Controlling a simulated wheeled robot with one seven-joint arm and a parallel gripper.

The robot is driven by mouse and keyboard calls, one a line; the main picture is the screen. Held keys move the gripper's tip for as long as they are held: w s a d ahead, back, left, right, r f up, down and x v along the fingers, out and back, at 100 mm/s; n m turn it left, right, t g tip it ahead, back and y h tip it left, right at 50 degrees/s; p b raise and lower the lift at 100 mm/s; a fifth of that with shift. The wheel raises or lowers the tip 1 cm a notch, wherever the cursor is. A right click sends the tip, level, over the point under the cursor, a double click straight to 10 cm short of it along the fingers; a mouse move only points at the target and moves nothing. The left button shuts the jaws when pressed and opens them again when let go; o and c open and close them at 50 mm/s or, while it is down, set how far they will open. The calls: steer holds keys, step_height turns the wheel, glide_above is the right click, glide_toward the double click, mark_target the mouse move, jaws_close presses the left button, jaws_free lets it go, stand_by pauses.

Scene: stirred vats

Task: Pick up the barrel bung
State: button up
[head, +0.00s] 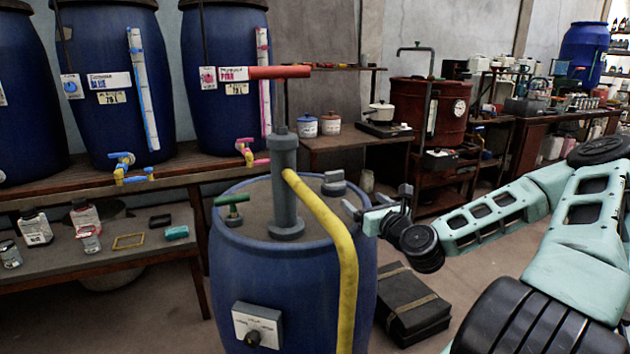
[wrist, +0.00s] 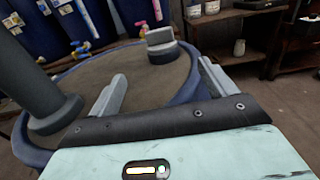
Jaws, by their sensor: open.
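The barrel bung (head: 333,183) looks like a grey round plug with a raised grip bar. It sits on the top of the blue barrel (head: 235,262), toward the back right of the rim. In the wrist view the bung (wrist: 162,52) stands upright beyond my fingertips, near the middle. My gripper (head: 378,202) is open and empty at the right edge of the barrel top. In the wrist view its two fingers (wrist: 162,75) are spread wide, with the bung between their lines but farther off. No contact with the bung shows.
A grey pump column (head: 285,180) with a red handle (head: 280,72) rises from the barrel, left of the bung. A yellow hose (head: 345,255) curves down the barrel's front. A green T-handle (head: 233,208) stands at the left. A black case (head: 412,305) lies on the floor.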

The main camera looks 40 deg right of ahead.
glide_toward(335, 177)
steer(key=x, duration=0.5)
steer(key=shift+w+a+f, duration=0.15)
steer(key=shift+a+f, duration=0.1)
steer(key=shift+a, duration=0.05)
steer(key=shift+d+r+b+x, duration=0.1)
steer(key=shift+d+b+x, duration=0.1)
steer(key=shift+x, duration=1.3)
steer(key=shift+d+r+b+x, duration=0.1)
steer(key=shift+d+b+x, duration=0.1)
steer(key=shift+x, duration=1.25)
steer(key=shift+c, duration=0.3)
steer(key=c, duration=1)
